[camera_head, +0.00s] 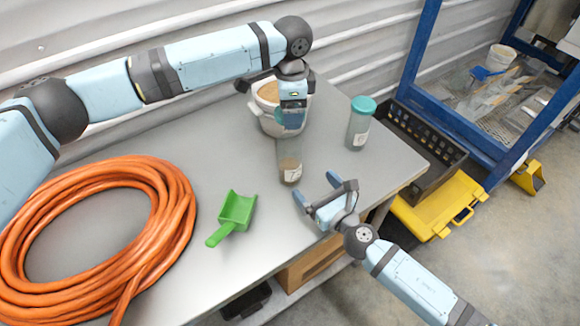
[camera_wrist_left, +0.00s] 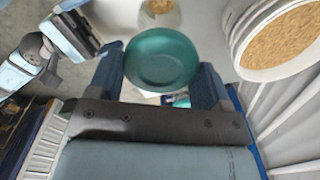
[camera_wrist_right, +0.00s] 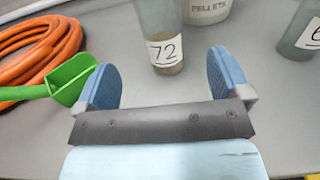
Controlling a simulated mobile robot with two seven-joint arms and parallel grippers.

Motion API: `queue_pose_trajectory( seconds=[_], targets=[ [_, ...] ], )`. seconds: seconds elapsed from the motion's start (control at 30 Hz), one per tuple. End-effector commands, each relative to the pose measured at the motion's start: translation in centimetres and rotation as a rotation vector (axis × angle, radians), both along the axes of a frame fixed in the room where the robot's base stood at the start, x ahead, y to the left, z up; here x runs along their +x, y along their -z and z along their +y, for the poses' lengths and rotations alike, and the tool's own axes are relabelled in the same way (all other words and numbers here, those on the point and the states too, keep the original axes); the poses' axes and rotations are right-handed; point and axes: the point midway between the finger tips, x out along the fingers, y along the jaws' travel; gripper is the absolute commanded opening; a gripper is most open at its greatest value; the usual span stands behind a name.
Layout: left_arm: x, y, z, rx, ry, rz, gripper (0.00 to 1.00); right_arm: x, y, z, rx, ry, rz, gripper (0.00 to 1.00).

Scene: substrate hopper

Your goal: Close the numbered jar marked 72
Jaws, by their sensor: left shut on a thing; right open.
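The clear jar marked 72 (camera_wrist_right: 160,22) stands upright on the table with a little brown material at its bottom; it also shows in the head view (camera_head: 289,152). Its top is partly hidden behind my left gripper in the head view. My left gripper (camera_head: 291,122) points down over the jar and is shut on a round teal lid (camera_wrist_left: 162,60). Whether the lid touches the jar cannot be told. My right gripper (camera_head: 316,190) is open and empty near the table's front edge. In the right wrist view, the jar stands just beyond its parted fingers (camera_wrist_right: 165,80).
A white pellet bucket (camera_head: 266,122) stands behind the jar. Another jar with a teal lid (camera_head: 363,105) stands to the right. A green scoop (camera_head: 237,211) and a coiled orange hose (camera_head: 172,190) lie to the left. The grey table (camera_head: 215,165) has free room between hose and jar.

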Motion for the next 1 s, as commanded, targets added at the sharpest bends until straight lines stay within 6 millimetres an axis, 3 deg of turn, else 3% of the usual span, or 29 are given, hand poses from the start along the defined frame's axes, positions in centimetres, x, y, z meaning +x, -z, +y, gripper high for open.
queue_pose_trajectory(
  seconds=[0.33,0.7,1.0],
  targets=[
    [0.0,0.0,0.0,0.0,0.001,0.0,0.5,1.2,0.0,0.7,0.004,0.003,0.001,0.95],
    [0.0,0.0,0.0,0.0,0.001,0.0,0.5,6.9,-0.1,4.4,0.007,0.004,0.002,0.95],
    [0.0,0.0,0.0,0.0,0.001,0.0,0.5,9.8,-0.1,6.2,0.006,0.003,0.003,0.95]
  ],
)
